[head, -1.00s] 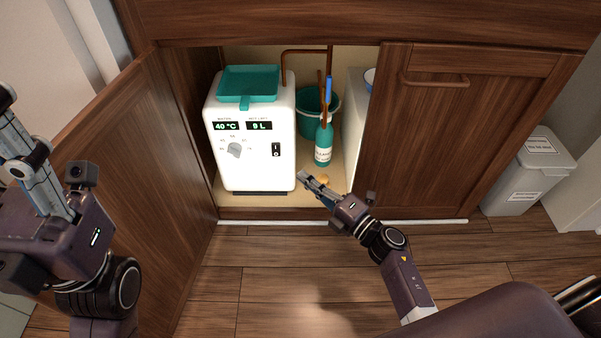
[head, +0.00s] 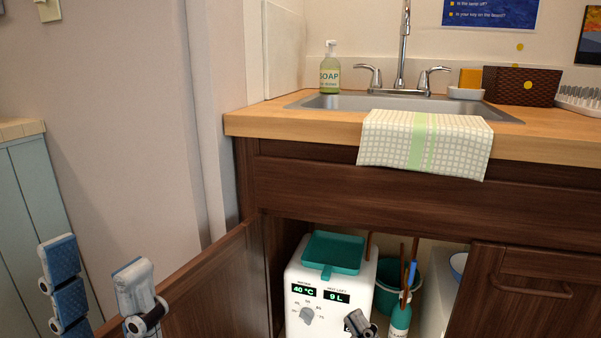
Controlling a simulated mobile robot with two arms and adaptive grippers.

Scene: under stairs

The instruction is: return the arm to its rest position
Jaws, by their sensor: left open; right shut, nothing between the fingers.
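My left gripper (head: 99,288) is at the lower left, in front of the open cabinet door. Its two fingers stand apart with nothing between them; the rest of that arm is below the frame. My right gripper (head: 357,323) shows only as its tip at the bottom edge, in front of the lower right of the white water heater (head: 302,277). It is shut and empty. The rest of the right arm is out of view.
The cabinet door (head: 225,285) stands open between my grippers. Above are the wooden counter (head: 262,122), sink (head: 345,102) and a hanging checked towel (head: 398,140).

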